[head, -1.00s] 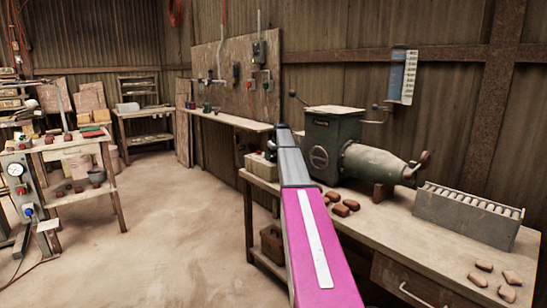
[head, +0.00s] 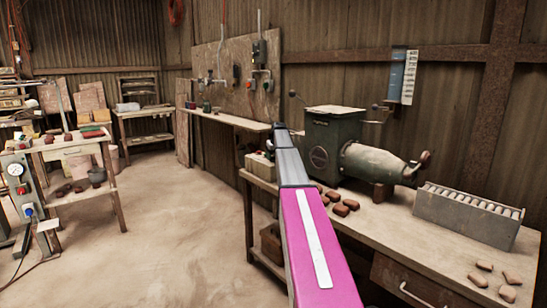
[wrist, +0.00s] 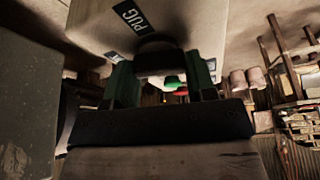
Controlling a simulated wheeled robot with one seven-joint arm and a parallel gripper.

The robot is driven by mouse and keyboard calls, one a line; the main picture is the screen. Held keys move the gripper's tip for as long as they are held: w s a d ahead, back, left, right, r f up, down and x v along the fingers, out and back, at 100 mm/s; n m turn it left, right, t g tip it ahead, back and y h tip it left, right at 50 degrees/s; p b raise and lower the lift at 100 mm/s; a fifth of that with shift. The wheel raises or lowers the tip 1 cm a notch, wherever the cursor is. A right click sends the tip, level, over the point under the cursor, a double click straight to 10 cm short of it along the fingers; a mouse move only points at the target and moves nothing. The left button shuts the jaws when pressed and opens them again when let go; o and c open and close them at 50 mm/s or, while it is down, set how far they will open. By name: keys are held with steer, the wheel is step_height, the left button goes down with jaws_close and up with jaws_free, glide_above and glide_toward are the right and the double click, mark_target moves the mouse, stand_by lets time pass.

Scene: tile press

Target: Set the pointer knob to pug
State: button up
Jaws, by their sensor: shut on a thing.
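In the wrist view, a dark knob (wrist: 158,52) stands out from the face of a pale box (wrist: 90,22). A black label reading PUG (wrist: 132,14) is on that face, close to the knob. Another dark label (wrist: 114,57) shows partly beside the left finger. My gripper (wrist: 160,72) has its two green fingers on either side of the knob and is shut on it. I cannot tell which way the pointer faces. In the head view, my arm hides the knob and the gripper's fingers.
In the head view, a green machine with a barrel (head: 335,145) stands on the bench (head: 400,220), with reddish blocks (head: 340,205) before it. A grey rack (head: 468,215) is at right. Green and red round parts (wrist: 175,82) show beyond the fingers. Open floor lies left.

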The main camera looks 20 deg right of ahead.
steer(key=m+h, duration=0.1)
steer(key=m, duration=0.3)
steer(key=shift+m+h, duration=0.3)
steer(key=shift+h, duration=0.1)
steer(key=m+g+h, duration=0.1)
steer(key=m, duration=0.2)
steer(key=shift+a+m, duration=0.1)
steer(key=shift+m, duration=0.3)
steer(key=m, duration=0.2)
steer(key=m+g+h, duration=0.1)
steer(key=m, duration=0.1)
steer(key=shift+w+h, duration=0.1)
steer(key=shift+h, duration=0.2)
steer(key=shift+m+g, duration=0.5)
steer(key=shift+m, duration=1)
steer(key=o, duration=0.9)
steer(key=shift+a, duration=0.1)
steer(key=shift+o, duration=0.2)
